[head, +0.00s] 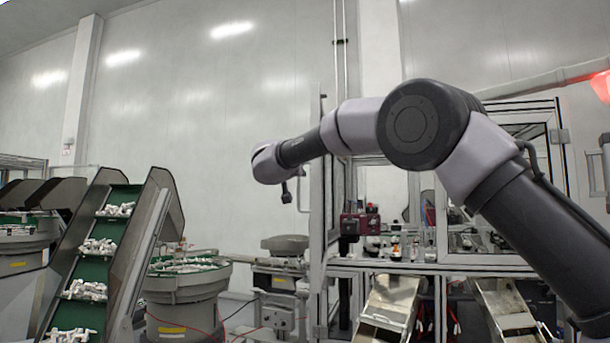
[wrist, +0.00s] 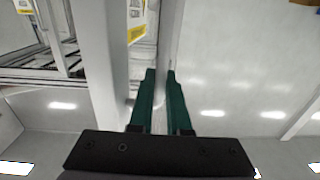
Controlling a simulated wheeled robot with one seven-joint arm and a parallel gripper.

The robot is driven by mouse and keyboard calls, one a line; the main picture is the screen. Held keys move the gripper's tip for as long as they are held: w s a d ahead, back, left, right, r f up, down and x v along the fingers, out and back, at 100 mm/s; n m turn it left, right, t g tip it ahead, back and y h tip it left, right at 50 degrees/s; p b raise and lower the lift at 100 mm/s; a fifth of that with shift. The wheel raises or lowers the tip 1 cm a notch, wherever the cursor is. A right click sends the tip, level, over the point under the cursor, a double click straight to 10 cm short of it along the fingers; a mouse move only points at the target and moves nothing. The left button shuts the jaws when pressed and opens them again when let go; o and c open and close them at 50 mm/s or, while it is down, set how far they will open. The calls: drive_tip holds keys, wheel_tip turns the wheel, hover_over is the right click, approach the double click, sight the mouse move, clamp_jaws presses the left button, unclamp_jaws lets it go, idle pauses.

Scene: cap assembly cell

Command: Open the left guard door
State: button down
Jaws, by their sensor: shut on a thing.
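The left guard door (head: 317,225) shows in the head view as a tall, narrow grey frame, seen nearly edge-on at the left front of the cell. How far it stands from its frame is hard to tell. In the wrist view, my gripper (wrist: 161,74) has its two green fingers close together on either side of a thin light-grey upright part of the door (wrist: 169,40). The fingers are shut on that part. In the head view my arm reaches left across the cell front, with its end just left of the door; the fingertips cannot be made out there.
The guarded cell (head: 440,268) stands right of the door, with a red device (head: 360,223) and metal chutes (head: 391,303) at its front. A green-belted conveyor (head: 98,246) and a feeder bowl (head: 186,282) stand to the left.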

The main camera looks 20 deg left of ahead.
drive_tip(key=shift+r, duration=0.15)
drive_tip(key=c, duration=1.2)
unclamp_jaws()
drive_tip(key=shift+o, duration=0.2)
drive_tip(key=s, duration=1)
drive_tip(key=shift+s, duration=0.35)
